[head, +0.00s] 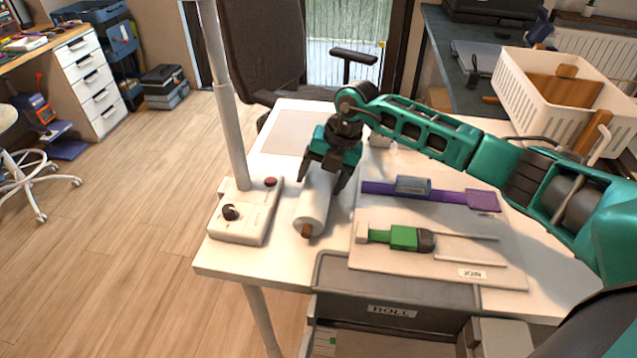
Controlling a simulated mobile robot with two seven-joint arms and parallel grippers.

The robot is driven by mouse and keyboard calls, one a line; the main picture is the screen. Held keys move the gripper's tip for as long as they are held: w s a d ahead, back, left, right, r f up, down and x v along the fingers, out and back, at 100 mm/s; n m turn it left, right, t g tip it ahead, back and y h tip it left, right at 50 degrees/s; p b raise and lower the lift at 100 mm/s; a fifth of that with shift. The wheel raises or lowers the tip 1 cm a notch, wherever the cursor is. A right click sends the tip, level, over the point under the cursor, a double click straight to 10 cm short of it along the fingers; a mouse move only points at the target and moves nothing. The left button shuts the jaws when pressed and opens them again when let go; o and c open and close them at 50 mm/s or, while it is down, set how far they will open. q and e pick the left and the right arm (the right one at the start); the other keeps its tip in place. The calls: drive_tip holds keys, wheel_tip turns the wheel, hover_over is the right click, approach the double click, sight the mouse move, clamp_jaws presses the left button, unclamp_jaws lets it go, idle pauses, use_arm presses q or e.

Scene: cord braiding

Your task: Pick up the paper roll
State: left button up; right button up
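The paper roll (313,205) is a white cylinder with a brown core end facing me. It lies on the white table (225,258), between the white control box and the board. My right gripper (322,186) points down over the far part of the roll, one dark finger on each side of it. The fingers are spread to about the roll's width; I cannot tell whether they press on it. The far end of the roll is hidden under the gripper. My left gripper is not in view.
A white box (240,225) with knobs and an upright post (224,95) stand left of the roll. Right of it lies a board (448,268) with a purple strap (425,192) and a green tool (404,238).

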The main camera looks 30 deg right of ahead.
drive_tip(key=c, duration=1)
drive_tip(key=shift+c, duration=0.2)
drive_tip(key=shift+r, duration=0.1)
